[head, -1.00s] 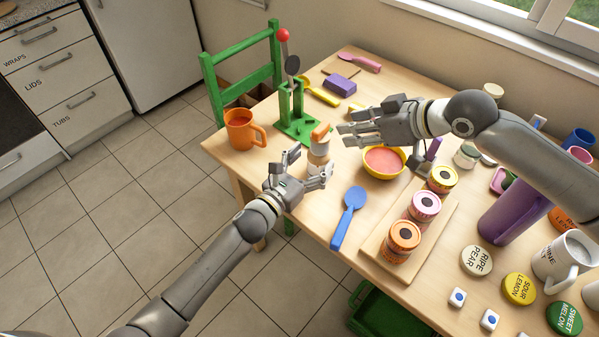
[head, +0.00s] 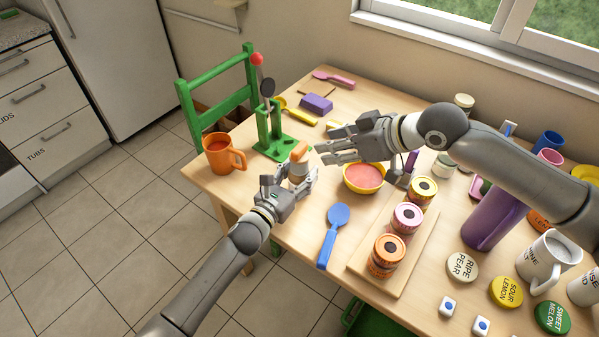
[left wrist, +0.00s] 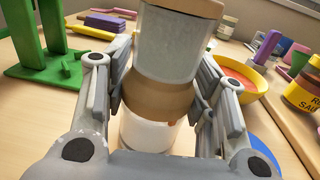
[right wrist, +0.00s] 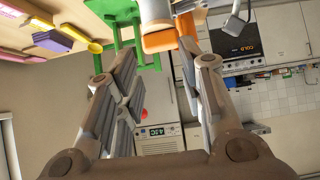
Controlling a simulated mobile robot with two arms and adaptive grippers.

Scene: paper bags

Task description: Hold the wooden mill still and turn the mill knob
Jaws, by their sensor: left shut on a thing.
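The wooden mill (head: 298,169) stands upright near the table's front edge, with an orange knob (head: 299,151) on top.
A green stand (head: 270,130) holding utensils is behind the mill, with an orange mug (head: 222,154) to its left. A yellow bowl (head: 363,184) sits below my right gripper. A blue spoon (head: 332,235) and a board (head: 367,270) with several jars lie nearer the front.

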